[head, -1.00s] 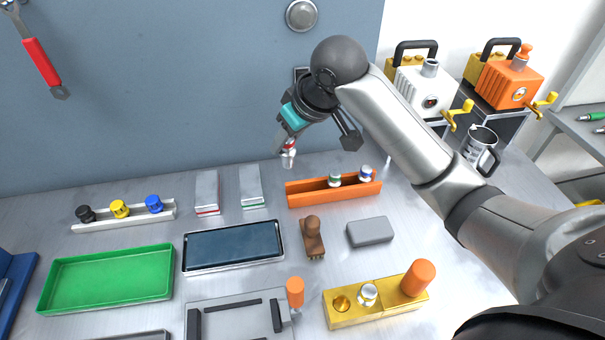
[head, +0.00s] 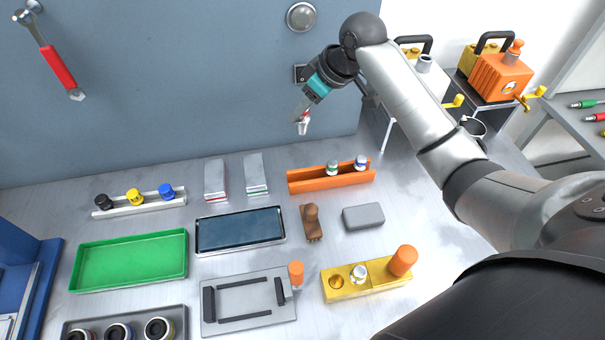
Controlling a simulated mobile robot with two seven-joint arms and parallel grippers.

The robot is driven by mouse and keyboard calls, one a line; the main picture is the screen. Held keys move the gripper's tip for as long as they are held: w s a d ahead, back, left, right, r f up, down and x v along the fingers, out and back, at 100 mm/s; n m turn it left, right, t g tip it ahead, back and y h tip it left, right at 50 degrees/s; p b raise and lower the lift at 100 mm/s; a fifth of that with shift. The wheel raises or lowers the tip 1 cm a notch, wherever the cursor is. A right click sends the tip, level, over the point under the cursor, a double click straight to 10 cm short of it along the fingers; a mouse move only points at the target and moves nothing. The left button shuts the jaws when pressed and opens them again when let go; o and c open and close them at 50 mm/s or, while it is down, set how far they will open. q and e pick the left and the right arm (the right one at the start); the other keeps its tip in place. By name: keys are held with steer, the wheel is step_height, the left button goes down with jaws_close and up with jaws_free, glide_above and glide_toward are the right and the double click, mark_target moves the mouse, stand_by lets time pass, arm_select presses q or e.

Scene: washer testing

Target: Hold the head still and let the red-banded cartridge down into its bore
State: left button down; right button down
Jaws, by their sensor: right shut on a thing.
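My right gripper (head: 303,118) is shut on the red-banded cartridge (head: 303,127), a small pale cylinder with a red band. It is held in the air in front of the blue-grey wall, above and behind the orange trough. The gold block (head: 348,293), apparently the head, sits on the bench at the lower right. It has a round gold opening (head: 336,283) at its left, a silver-white part (head: 359,273) in the middle and an orange knob (head: 403,260) at the right. Nothing grips the block. My left gripper is out of view.
The orange trough (head: 300,184) holds a green-banded (head: 332,168) and a blue-banded cartridge (head: 361,163). A grey block (head: 363,216), a brown tool (head: 311,223) and a grey fixture (head: 248,321) with an orange handle lie around the gold block. A green tray (head: 130,262) is at left.

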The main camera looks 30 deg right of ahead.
step_height(320, 180, down, 19)
steer(key=shift+r+b, duration=0.2)
steer(key=shift+b, duration=1.05)
steer(key=shift+f+p, duration=0.3)
steer(key=shift+f, duration=0.1)
steer(key=shift+f, duration=0.15)
steer(key=shift+f, duration=0.1)
steer(key=c, duration=0.5)
jaws_free()
